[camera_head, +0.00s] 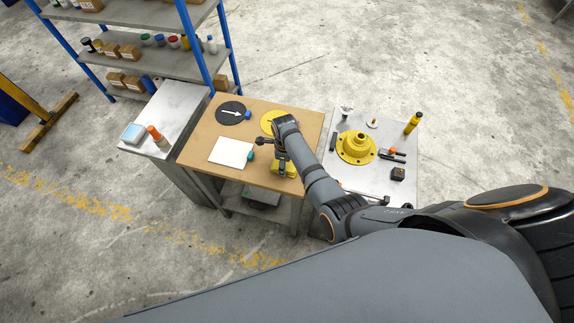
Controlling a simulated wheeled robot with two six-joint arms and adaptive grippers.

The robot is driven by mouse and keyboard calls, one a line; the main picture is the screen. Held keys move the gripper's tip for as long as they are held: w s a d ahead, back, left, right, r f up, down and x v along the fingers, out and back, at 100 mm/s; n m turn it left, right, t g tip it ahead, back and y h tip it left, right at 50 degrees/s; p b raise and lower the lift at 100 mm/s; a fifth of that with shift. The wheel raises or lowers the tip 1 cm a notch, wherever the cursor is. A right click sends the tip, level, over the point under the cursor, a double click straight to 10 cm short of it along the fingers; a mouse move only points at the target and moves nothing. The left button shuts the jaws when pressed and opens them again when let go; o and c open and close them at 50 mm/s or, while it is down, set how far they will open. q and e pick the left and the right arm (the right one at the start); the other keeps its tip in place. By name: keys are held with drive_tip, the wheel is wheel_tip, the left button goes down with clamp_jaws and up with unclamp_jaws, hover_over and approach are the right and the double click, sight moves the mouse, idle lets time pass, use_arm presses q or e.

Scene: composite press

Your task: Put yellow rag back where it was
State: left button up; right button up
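A yellow item (290,171), which looks like the yellow rag, is at the front right of the wooden-topped table (205,135). My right arm reaches in from the right, and its gripper (280,160) points down at the yellow item, over it or touching it. The fingers are small and partly hidden by the wrist, so I cannot tell whether they are open or shut on it. A yellow disc (268,120) lies behind, partly covered by my wrist. A black disc (233,112) with a white arrow lies to its left. My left gripper is not in view.
A white sheet (229,152) lies on the table with a teal item (250,155) at its edge. A blue item (248,115) sits by the black disc. A grey table with a yellow flanged part (356,147) stands right. A blue shelf (180,62) stands behind.

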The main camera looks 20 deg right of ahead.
drive_tip(key=shift+s+r, duration=0.1)
drive_tip(key=shift+s, duration=0.15)
drive_tip(key=shift+a, duration=0.1)
drive_tip(key=o, duration=1)
drive_tip(key=shift+a, duration=0.2)
drive_tip(key=o, duration=0.3)
drive_tip(key=shift+d, duration=0.15)
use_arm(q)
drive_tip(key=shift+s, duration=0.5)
use_arm(e)
drive_tip(key=shift+o, duration=0.2)
drive_tip(key=shift+r, duration=0.25)
wheel_tip(320, 180, up, 9)
drive_tip(key=p, duration=0.9)
drive_tip(key=shift+f, duration=0.1)
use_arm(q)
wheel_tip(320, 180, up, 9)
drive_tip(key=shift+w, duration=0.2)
use_arm(e)
drive_tip(key=shift+r, duration=1.4)
